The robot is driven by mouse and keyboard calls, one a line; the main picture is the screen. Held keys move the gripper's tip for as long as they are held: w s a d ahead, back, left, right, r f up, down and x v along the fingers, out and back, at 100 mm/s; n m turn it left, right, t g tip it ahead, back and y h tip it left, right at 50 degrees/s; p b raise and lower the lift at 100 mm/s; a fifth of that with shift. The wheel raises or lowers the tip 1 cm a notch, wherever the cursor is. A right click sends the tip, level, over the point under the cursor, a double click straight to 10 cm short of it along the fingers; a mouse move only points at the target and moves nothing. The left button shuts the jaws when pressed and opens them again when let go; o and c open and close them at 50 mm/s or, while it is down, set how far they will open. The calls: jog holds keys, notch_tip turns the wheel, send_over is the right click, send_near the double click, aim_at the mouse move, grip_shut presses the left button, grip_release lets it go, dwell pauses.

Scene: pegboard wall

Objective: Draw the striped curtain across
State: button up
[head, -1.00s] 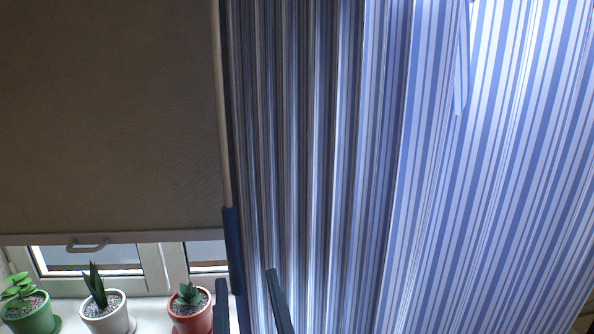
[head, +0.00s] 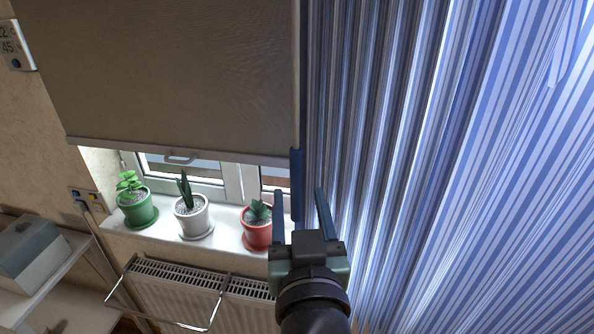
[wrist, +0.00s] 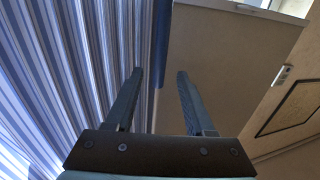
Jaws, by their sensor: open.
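The striped curtain (head: 400,150), blue and white, hangs in folds over the right half of the head view. It also fills the left of the wrist view (wrist: 70,60). Its left edge carries a dark blue strip (head: 297,180), which also shows in the wrist view (wrist: 162,45). My gripper (head: 299,191) is open and empty, its fingers pointing up toward that edge. In both views the strip appears between the fingertips. I cannot tell how far beyond the fingertips it is. In the wrist view my gripper (wrist: 157,72) shows a clear gap between its fingers.
A brown roller blind (head: 170,75) covers the upper window left of the curtain. Potted plants in green (head: 140,215), white (head: 193,222) and red (head: 257,236) stand on the sill. Below are a radiator (head: 180,295) and its rail. A box (head: 35,250) sits on a shelf at left.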

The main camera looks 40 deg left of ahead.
aim_at(297, 177)
jog(key=p+x, duration=0.2)
jog(key=x, duration=0.5)
grip_shut()
dwell(1.4)
